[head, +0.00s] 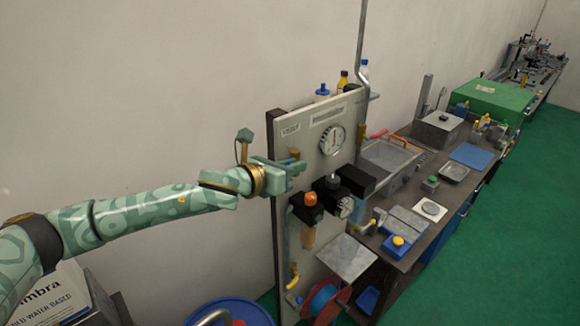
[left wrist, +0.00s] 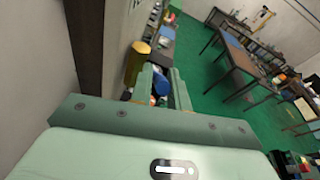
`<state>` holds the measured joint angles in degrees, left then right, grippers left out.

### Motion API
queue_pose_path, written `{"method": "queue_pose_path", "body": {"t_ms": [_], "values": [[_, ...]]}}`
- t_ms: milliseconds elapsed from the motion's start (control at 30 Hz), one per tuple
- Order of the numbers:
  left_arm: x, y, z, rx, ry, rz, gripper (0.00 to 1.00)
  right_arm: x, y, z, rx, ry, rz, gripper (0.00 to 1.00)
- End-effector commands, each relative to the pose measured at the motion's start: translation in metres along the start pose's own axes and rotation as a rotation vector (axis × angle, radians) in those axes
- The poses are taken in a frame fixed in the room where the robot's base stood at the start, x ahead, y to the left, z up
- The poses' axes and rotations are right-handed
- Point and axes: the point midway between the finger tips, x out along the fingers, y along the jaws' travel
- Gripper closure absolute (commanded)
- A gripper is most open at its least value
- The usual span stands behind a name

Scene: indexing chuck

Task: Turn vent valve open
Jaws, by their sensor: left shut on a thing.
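An upright panel board (head: 290,131) carries the valves and a gauge. My left gripper (head: 297,168) is at the upper left of the panel, its fingers shut at a small brass-yellow fitting (head: 295,153), which looks like the vent valve. The fingers hide most of it and its handle, so its turned position cannot be told. In the left wrist view, my left gripper (left wrist: 163,85) has its fingers close together, with a yellow cylindrical part (left wrist: 137,63) beside the left finger. My right gripper is not in view.
A round white gauge (head: 332,140) is right of the gripper. An orange-topped regulator (head: 310,205) and a black block (head: 356,180) jut out just below. A lower yellow lever (head: 294,270) is on the panel.

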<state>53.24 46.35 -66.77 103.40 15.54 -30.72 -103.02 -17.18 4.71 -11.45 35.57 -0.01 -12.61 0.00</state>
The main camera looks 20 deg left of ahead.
Motion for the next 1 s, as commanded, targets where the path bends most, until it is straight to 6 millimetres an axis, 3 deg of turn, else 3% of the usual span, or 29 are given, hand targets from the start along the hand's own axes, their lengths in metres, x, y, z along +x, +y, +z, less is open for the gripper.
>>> {"method": "queue_pose_path", "body": {"t_ms": [367,400,467,1000], "values": [[0.0004,-0.0032,-0.0027,-0.006,0.011,-0.007,1.0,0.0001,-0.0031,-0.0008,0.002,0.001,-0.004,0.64],[0.0004,-0.0033,-0.0028,-0.006,0.011,-0.008,0.8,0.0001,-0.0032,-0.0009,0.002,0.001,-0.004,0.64],[0.0004,-0.0034,-0.0028,-0.006,0.011,-0.007,0.65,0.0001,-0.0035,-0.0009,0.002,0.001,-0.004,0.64],[0.0,-0.0013,-0.0024,-0.005,-0.01,-0.006,0.65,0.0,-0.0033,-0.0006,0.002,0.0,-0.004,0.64]]}}
